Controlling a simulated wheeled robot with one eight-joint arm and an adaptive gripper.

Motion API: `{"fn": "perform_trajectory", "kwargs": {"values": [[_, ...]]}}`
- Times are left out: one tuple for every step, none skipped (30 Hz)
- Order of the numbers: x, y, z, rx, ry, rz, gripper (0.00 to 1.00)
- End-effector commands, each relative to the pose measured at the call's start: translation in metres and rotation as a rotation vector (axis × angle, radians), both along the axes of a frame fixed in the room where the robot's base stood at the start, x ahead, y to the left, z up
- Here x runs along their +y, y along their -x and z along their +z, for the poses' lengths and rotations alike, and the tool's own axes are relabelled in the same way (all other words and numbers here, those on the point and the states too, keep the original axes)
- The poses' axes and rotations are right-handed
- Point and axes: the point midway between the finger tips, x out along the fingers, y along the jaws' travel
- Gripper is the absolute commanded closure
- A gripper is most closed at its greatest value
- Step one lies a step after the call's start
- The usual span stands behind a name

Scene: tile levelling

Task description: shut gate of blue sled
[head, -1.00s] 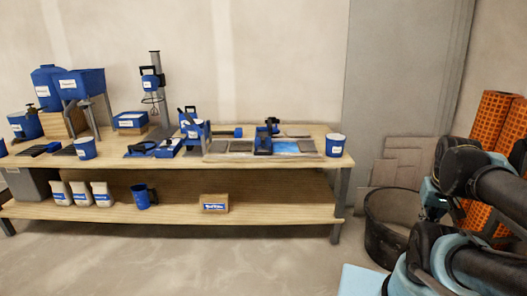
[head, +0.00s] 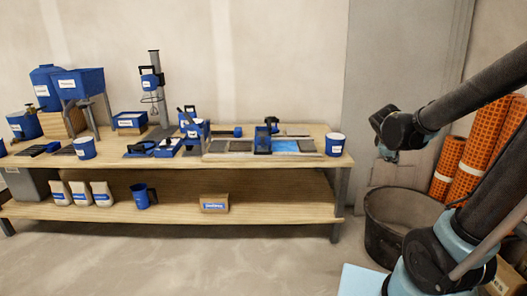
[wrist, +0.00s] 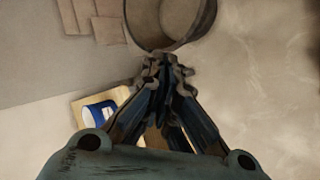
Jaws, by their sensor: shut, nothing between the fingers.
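A blue upright device (head: 263,140), which looks like the blue sled, stands on the tile board (head: 225,147) at the right part of the bench. A bright blue strip (head: 286,146) lies just right of it. Its gate is too small to make out. My gripper (head: 388,156) hangs in the air right of the bench, well apart from the sled. In the wrist view my gripper (wrist: 162,66) points down with its fingers together and nothing between them. The sled is not in the wrist view.
A blue bucket (head: 334,145) stands at the bench's right end, between my gripper and the sled. A dark round tub (head: 395,228) is on the floor below my gripper. Orange mesh rolls (head: 470,165) stand at the right. A blue lever device (head: 192,128) is left of the sled.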

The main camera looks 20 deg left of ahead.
Motion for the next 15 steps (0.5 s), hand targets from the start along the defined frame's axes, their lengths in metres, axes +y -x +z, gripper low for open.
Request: {"fn": "perform_trajectory", "kwargs": {"values": [[0.016, -0.013, 0.000, -0.015, 0.040, 0.059, 1.00], [0.025, -0.020, 0.001, -0.023, 0.066, 0.092, 1.00], [0.036, -0.029, 0.001, -0.036, 0.100, 0.137, 1.00], [0.045, -0.035, 0.001, -0.046, 0.125, 0.170, 1.00], [0.054, -0.041, 0.001, -0.056, 0.153, 0.204, 1.00], [0.067, -0.049, 0.001, -0.069, 0.189, 0.247, 1.00], [0.077, -0.055, 0.000, -0.079, 0.214, 0.280, 1.00], [0.087, -0.060, 0.000, -0.090, 0.241, 0.313, 1.00], [0.101, -0.066, -0.001, -0.104, 0.278, 0.356, 1.00], [0.111, -0.071, -0.002, -0.113, 0.304, 0.388, 1.00], [0.122, -0.076, -0.003, -0.126, 0.331, 0.420, 1.00], [0.136, -0.081, -0.005, -0.142, 0.368, 0.462, 1.00], [0.147, -0.084, -0.006, -0.151, 0.396, 0.494, 1.00], [0.158, -0.087, -0.008, -0.164, 0.423, 0.524, 1.00], [0.174, -0.091, -0.010, -0.180, 0.460, 0.566, 1.00]]}}
